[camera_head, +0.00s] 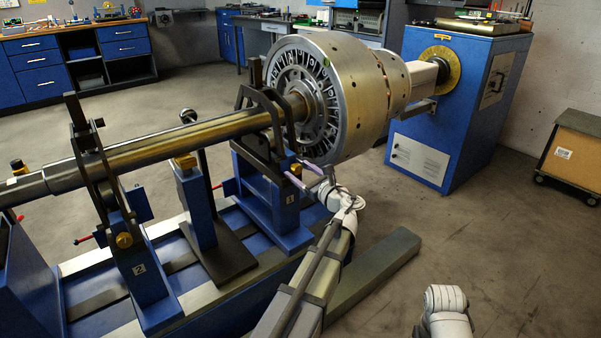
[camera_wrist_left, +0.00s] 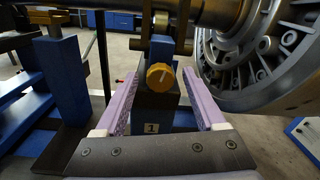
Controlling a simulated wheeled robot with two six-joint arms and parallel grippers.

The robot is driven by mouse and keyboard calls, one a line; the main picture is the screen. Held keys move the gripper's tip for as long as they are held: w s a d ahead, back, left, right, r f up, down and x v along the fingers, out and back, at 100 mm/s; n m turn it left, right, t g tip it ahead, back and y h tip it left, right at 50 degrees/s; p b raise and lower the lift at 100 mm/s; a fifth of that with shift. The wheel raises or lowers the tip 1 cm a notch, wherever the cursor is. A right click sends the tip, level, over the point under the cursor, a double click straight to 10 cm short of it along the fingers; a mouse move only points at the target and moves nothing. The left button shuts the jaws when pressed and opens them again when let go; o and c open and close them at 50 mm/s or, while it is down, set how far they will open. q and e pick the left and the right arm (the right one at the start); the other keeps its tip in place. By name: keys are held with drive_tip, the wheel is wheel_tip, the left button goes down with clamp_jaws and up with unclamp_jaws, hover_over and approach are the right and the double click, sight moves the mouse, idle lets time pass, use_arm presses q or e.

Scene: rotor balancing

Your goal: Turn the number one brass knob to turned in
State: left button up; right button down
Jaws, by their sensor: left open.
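The number one brass knob (camera_wrist_left: 160,77) faces the left wrist camera on a dark block above a plate marked 1 (camera_wrist_left: 151,128). Its white pointer line is tilted. My left gripper (camera_wrist_left: 162,88) is open, with its purple fingers on either side of the knob and visible gaps to both.
The large metal rotor (camera_head: 372,95) is close to the right of my left gripper. The shaft (camera_head: 190,135) runs above the pedestals. Another brass knob (camera_head: 124,240) is on the pedestal marked 2. A grey beam (camera_head: 375,268) lies on the floor; open floor is to its right.

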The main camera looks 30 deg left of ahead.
use_arm(q)
drive_tip(key=shift+c, duration=0.4)
clamp_jaws()
